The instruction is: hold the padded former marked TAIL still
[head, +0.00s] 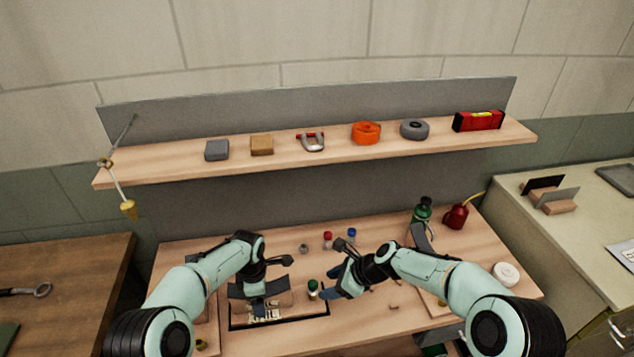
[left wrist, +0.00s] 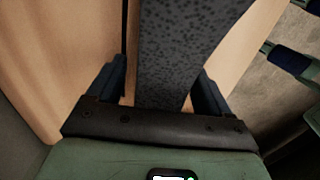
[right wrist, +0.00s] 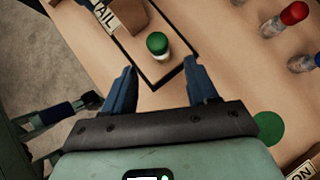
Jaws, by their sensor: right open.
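The wooden former marked TAIL (head: 284,299) lies at the front of the bench inside a black outline, its label partly covered by my left gripper. In the right wrist view its end and label (right wrist: 103,15) show at the top left. My left gripper (head: 260,298) is down at the former. In the left wrist view its fingers stand on both sides of a grey speckled pad (left wrist: 172,60); whether they press on it is unclear. My right gripper (head: 332,283) is open and empty, its fingertips near a green-capped bottle (head: 313,288) that stands beside the former.
Red-capped (head: 327,240) and blue-capped (head: 351,234) bottles stand behind the grippers. A shelf (head: 290,148) with several items spans the back. A white roll (head: 507,273) lies at the right.

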